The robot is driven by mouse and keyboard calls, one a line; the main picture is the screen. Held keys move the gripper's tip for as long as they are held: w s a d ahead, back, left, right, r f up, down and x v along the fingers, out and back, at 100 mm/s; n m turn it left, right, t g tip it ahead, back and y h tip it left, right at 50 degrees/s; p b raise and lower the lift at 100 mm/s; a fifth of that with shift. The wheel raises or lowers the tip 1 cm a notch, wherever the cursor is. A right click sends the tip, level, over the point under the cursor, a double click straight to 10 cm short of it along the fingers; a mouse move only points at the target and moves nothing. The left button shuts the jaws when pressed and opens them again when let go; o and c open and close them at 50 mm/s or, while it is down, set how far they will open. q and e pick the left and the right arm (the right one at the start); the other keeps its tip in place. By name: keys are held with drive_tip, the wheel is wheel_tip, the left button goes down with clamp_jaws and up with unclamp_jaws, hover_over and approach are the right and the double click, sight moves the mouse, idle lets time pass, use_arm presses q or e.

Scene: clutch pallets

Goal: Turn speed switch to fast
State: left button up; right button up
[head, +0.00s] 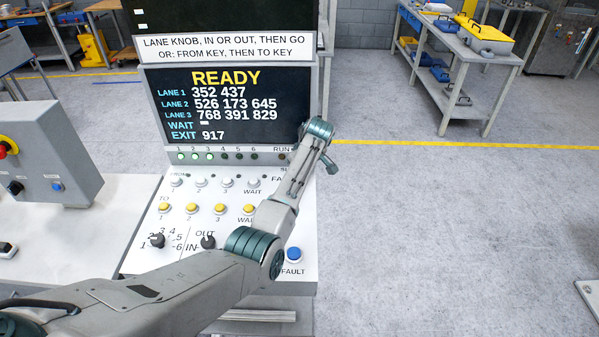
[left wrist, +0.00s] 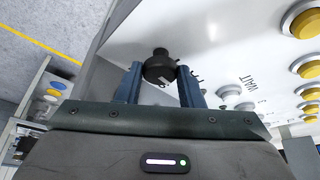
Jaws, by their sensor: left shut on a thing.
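The speed switch (left wrist: 159,68) is a black round knob on the white sloped panel, seen in the left wrist view. My left gripper (left wrist: 159,78) has its two blue-grey fingers on either side of the knob, shut on it. A pale mark shows on the knob, but I cannot tell which setting it points to. In the head view my left arm covers the switch and my fingertips. Only the start of a label, "FA" (head: 277,179), shows beside the arm. My right gripper is in neither view.
The panel has white buttons (head: 201,182), yellow buttons (head: 191,208), dark knobs (head: 208,242) and a blue fault button (head: 294,255). Above it the screen (head: 225,105) reads READY. A grey box with a red button (head: 8,148) stands left. The floor to the right is open.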

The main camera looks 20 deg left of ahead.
use_arm(q)
drive_tip(key=shift+n, duration=0.5)
drive_tip(key=o, duration=1)
drive_tip(key=shift+c, duration=0.2)
drive_tip(key=shift+d+r+b, duration=0.1)
drive_tip(key=shift+b, duration=0.2)
drive_tip(key=shift+d+r, duration=0.1)
drive_tip(key=shift+r, duration=0.2)
drive_tip(key=b+v, duration=0.4)
drive_tip(key=v, duration=0.6)
drive_tip(key=shift+d, duration=0.15)
drive_tip(key=shift+f, duration=0.1)
